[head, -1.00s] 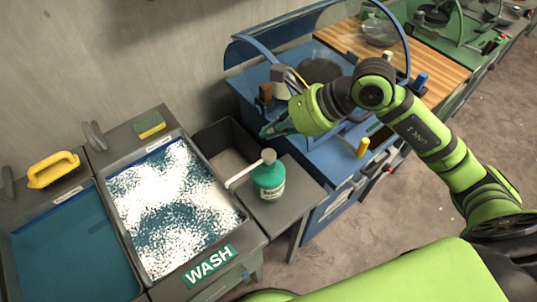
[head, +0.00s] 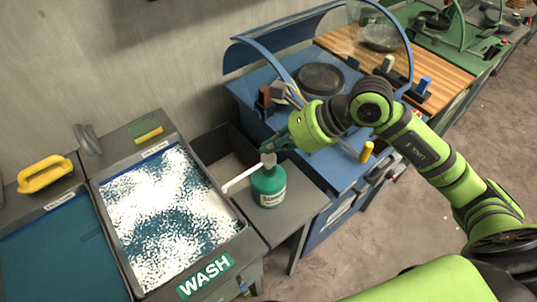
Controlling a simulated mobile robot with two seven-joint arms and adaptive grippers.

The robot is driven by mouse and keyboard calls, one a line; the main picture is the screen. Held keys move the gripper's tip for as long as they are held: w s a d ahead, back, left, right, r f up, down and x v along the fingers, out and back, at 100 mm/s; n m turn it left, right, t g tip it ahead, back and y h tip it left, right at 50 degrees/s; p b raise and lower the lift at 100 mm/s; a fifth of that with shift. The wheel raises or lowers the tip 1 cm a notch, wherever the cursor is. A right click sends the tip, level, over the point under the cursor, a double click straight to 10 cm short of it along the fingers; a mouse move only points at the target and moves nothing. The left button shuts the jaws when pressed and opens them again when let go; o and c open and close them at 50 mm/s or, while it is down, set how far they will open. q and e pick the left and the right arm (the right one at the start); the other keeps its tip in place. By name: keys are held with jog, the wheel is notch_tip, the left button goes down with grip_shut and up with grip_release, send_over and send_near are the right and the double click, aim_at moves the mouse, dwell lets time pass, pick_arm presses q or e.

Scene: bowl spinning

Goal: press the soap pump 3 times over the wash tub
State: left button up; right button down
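The soap pump is a green bottle (head: 269,189) with a white head and a long white spout (head: 241,177). It stands upright on a grey ledge to the right of the wash tub. The wash tub (head: 243,226), with a green WASH label, holds teal water covered in white foam. My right gripper (head: 268,147) is just above the pump head, very close to it. I cannot tell whether they touch. Its fingers are small and dark, and whether they are parted is unclear. My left gripper is out of view.
A teal-filled tub (head: 60,262) and a yellow-handled tool (head: 45,174) lie left. A sponge (head: 147,131) sits behind the wash tub. A dark empty bin (head: 207,147) is behind the pump. A blue station (head: 253,85) with a curved guard stands right, under my arm.

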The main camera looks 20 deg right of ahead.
dwell(0.8)
jog(key=shift+f+b, duration=0.45)
jog(key=shift+b, duration=0.3)
jog(key=shift+s+f+b, duration=0.1)
jog(key=shift+f+b, duration=0.8)
jog(key=shift+b, duration=0.1)
dwell(0.7)
dwell(0.3)
jog(key=shift+r+p, duration=0.7)
jog(key=shift+r, duration=0.6)
jog(key=shift+r, duration=0.1)
jog(key=shift+r+p, duration=1.4)
jog(key=shift+r, duration=1.1)
